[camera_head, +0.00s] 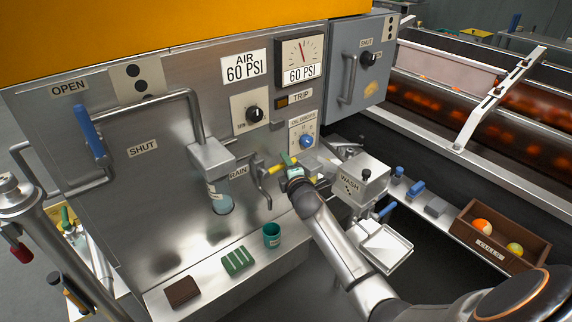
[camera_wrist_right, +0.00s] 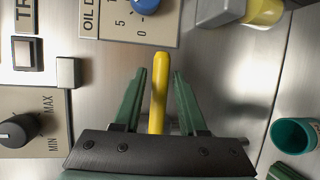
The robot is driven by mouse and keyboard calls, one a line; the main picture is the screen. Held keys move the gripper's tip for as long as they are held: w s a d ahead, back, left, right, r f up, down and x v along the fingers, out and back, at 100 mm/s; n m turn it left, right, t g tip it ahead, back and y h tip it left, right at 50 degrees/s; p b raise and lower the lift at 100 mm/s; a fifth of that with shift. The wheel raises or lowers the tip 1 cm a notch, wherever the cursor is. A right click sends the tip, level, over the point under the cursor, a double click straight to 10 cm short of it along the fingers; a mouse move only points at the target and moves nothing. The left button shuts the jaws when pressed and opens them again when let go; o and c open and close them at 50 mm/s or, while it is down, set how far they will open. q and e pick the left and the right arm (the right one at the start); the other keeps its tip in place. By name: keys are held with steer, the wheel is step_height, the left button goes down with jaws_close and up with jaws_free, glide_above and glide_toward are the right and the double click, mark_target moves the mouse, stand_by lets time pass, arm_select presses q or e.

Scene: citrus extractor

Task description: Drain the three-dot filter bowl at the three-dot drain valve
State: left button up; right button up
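The drain valve's yellow handle (camera_head: 275,168) sits beside the partly hidden DRAIN label on the steel panel. It also shows in the right wrist view as a yellow bar (camera_wrist_right: 158,92). A grey spout (camera_head: 263,188) hangs below it. My right gripper (camera_head: 289,163) is at this handle. In the wrist view its green fingers stand open on both sides of the bar, with gaps visible. A clear filter bowl (camera_head: 221,202) hangs under a grey block to the left. I cannot read dots on the valve. My left gripper is not in view.
A teal cup (camera_head: 271,235), a green block (camera_head: 238,260) and a dark brown block (camera_head: 182,291) rest on the ledge below. A blue lever (camera_head: 90,130) stands at the left between OPEN and SHUT. The WASH box (camera_head: 362,180) is close right of my arm.

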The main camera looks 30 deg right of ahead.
jaws_close()
stand_by(1.1)
